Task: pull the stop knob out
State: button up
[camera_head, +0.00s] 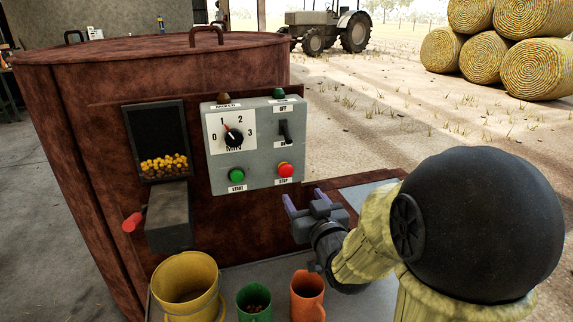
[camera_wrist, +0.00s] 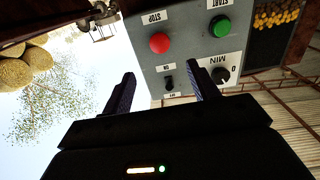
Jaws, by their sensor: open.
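The red stop knob (camera_head: 286,170) is at the lower right of the grey control panel (camera_head: 257,140), above a label reading STOP. It also shows in the wrist view (camera_wrist: 160,43), where the panel appears upside down. My gripper (camera_head: 304,198) is open and empty, below and to the right of the knob in the head view. In the wrist view its two dark fingers (camera_wrist: 163,90) are spread apart, and the knob lies beyond them, not between them. The gripper is apart from the knob. I cannot tell how far out the knob sits.
The panel also bears a green START button (camera_head: 237,175), a dial (camera_head: 233,137) and a toggle switch (camera_head: 285,132). A chute with a red handle (camera_head: 133,221) juts out at left. A yellow bucket (camera_head: 186,284), green cup (camera_head: 254,302) and orange mug (camera_head: 307,296) stand below.

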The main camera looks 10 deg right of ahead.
aim_at(287, 173)
jog(key=w+p, duration=0.1)
jog(key=w, duration=0.3)
jog(key=w+a+p, duration=0.1)
jog(key=w, duration=0.3)
jog(key=w+p, duration=0.1)
jog(key=w, duration=0.3)
jog(key=shift+w+a+p, duration=0.15)
jog(key=shift+w+p, duration=0.1)
jog(key=shift+p, duration=0.05)
jog(key=shift+c, duration=0.4)
